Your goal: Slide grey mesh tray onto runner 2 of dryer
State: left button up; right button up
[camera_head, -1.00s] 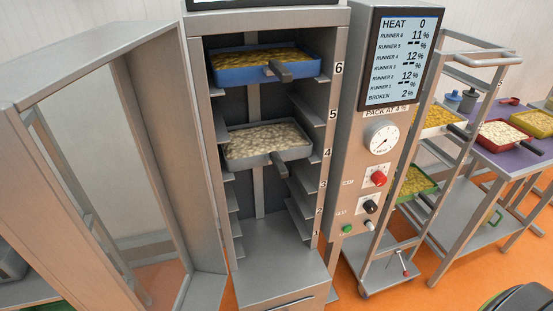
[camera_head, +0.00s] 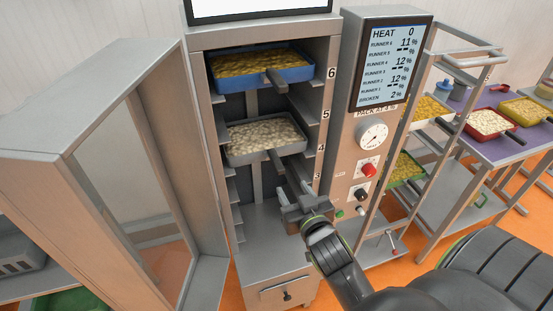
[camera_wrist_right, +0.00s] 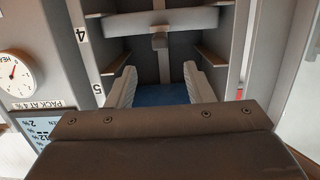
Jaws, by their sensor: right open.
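The grey mesh tray (camera_head: 262,155), with pale pieces in it, sits in the open dryer (camera_head: 213,200) at the runner marked 4. Its dark handle (camera_head: 276,162) sticks out to the front. The lower runners, with runner 2 among them, look empty, but my right arm partly hides them. My right gripper (camera_head: 293,191) is open and empty in front of the dryer, below the grey tray in the head view. In the right wrist view, upside down, the grey tray (camera_wrist_right: 118,25) shows at the top and a blue surface shows between the open fingers (camera_wrist_right: 160,88). My left gripper is out of view.
A blue tray (camera_head: 308,76) is at runner 6. The dryer door (camera_head: 125,170) stands open on the left. The control panel (camera_head: 362,150) is at the right, then a rack with a yellow tray and a green tray (camera_head: 404,172). A purple-topped table (camera_head: 490,150) holds more trays.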

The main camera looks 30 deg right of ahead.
aim_at(276, 159)
jog(key=b+x, duration=0.4)
jog(key=x, duration=0.8)
jog(key=shift+w+f, duration=0.1)
jog(key=shift+w, duration=0.2)
jog(key=shift+w+d, duration=0.2)
jog(key=shift+w, duration=0.4)
jog(key=c, duration=0.7)
grip_shut()
